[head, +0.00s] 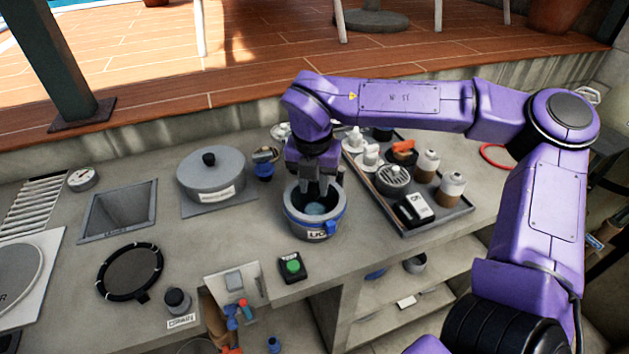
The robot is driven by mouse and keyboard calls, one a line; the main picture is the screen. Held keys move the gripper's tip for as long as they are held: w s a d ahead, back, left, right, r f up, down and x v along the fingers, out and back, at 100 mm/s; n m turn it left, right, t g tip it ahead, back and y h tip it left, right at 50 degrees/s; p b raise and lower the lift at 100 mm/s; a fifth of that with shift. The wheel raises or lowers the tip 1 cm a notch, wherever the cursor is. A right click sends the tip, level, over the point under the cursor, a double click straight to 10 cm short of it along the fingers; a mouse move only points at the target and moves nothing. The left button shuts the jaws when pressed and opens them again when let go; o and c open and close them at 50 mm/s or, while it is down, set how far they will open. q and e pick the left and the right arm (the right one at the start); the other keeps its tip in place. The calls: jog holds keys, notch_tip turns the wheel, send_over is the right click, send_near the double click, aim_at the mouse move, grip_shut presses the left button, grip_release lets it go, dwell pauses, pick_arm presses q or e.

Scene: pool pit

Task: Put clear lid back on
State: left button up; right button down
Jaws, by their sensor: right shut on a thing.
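A round disc with a black rim and a see-through grey middle (158,262), which looks like the clear lid, lies flat on the counter at left. A grey pot with a blue clasp (300,226) stands open in the middle. My right gripper (317,192) points down into its mouth, with its fingers close together. A pale blue round thing (315,208) shows inside the pot at the fingertips. The gripper appears shut on it, but the contact is partly hidden. My left gripper is not in view.
A large grey lidded pot (213,178) stands behind left, beside a square basin (118,212). A dark tray (428,225) with several bottles and parts lies to the right. A green button box (292,266) and a small dark knob (177,301) sit near the front edge.

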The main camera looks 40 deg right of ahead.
jog(key=shift+f, duration=0.15)
jog(key=c, duration=0.6)
grip_release()
jog(key=shift+r+p, duration=1.95)
jog(key=shift+r, duration=0.6)
notch_tip(320, 180, up, 4)
jog(key=p, duration=0.3)
